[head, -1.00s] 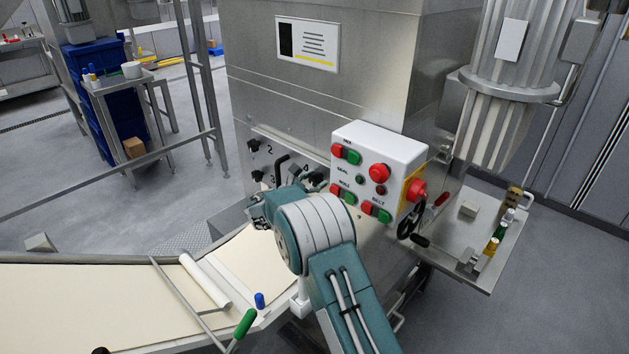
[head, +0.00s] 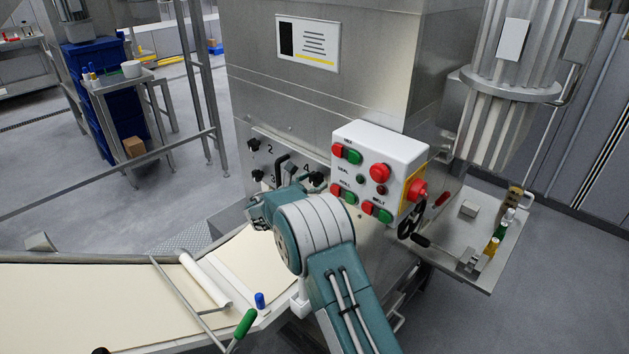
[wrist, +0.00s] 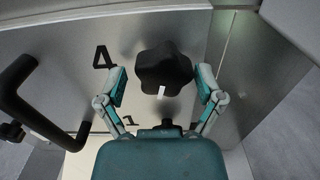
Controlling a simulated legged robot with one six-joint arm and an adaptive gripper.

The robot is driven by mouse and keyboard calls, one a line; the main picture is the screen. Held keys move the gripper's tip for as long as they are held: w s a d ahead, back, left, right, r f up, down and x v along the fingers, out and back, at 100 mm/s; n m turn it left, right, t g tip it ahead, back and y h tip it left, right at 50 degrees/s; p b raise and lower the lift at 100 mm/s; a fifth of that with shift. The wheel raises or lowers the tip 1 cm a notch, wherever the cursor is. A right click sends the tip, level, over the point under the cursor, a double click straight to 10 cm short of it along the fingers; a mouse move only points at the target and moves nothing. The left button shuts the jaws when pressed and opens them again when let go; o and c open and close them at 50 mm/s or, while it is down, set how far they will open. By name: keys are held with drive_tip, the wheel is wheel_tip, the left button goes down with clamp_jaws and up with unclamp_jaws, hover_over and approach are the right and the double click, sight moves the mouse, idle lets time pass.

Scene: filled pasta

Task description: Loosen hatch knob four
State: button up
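Hatch knob four is a black, lobed knob beside the printed 4 on the steel hatch (wrist: 85,88). In the wrist view the knob (wrist: 165,68) sits between my two fingers, with a white mark on its lower edge. My gripper (wrist: 160,82) is open, with a visible gap on each side of the knob. In the head view the knob (head: 316,179) shows just above my teal arm, which hides my fingertips. Whether the knob is loose cannot be told.
A black bar handle (wrist: 22,95) stands left of the knob. Two more black knobs, the upper (head: 253,145) and the lower (head: 257,176), are at the hatch's left. A white button box (head: 372,155) stands close on the right. A conveyor belt (head: 90,305) runs at lower left.

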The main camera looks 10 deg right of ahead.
drive_tip(key=shift+s+r, duration=0.1)
drive_tip(key=shift+r, duration=0.1)
drive_tip(key=v, duration=1.2)
drive_tip(key=shift+f, duration=0.1)
drive_tip(key=s+d+r+m+g+y, duration=0.2)
drive_tip(key=s+d+r+m+g, duration=0.2)
drive_tip(key=s+d+r+m, duration=0.25)
drive_tip(key=s+d+r+m+g+y, duration=0.3)
drive_tip(key=s+d+r+m, duration=0.15)
drive_tip(key=s+d, duration=0.4)
drive_tip(key=s+a+m+t+y, duration=0.1)
drive_tip(key=s+a+m+y, duration=0.1)
drive_tip(key=s+m+y, duration=0.2)
drive_tip(key=s+a+m+t+y, duration=0.1)
drive_tip(key=s+a+m+y, duration=0.2)
drive_tip(key=s+m, duration=0.7)
drive_tip(key=s+r+y, duration=0.1)
drive_tip(key=s+y, duration=0.1)
drive_tip(key=s, duration=0.9)
drive_tip(key=shift+s+y, duration=0.25)
drive_tip(key=shift+y, duration=0.05)
